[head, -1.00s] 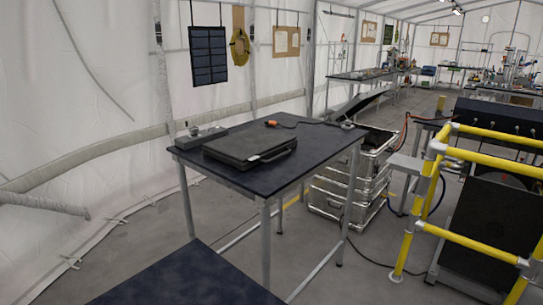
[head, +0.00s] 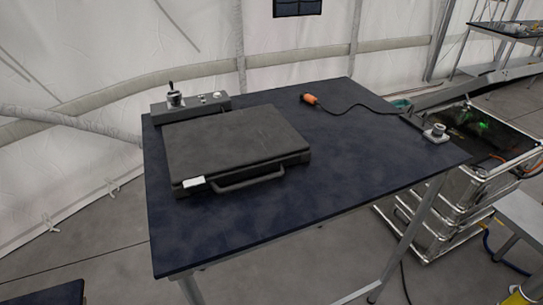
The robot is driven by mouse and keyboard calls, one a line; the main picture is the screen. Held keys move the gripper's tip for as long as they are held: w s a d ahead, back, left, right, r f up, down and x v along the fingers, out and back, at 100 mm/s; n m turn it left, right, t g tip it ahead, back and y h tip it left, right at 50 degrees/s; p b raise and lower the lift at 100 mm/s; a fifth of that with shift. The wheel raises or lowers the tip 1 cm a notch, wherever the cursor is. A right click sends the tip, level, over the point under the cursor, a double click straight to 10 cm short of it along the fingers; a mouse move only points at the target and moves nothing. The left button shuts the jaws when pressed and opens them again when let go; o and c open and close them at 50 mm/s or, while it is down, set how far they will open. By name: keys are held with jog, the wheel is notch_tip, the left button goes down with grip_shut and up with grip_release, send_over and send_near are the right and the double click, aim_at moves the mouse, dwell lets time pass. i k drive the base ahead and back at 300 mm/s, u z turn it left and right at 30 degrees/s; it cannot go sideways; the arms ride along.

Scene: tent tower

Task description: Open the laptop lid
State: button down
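The laptop (head: 236,146) is a thick, dark grey, case-like unit lying flat on the dark blue table (head: 330,203). Its lid is closed. A carry handle (head: 250,181) and a small white label (head: 193,183) are on its near edge. My gripper is not in view.
A grey control box (head: 190,106) with a joystick stands behind the laptop. An orange-tipped cable (head: 309,99) lies at the back of the table. A small metal knob-like device (head: 435,132) is at the right corner. Metal cases (head: 430,215) stand right of the table. The table's front is clear.

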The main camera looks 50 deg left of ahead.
aim_at(196, 149)
jog(key=i, duration=0.9)
jog(key=u, duration=4.7)
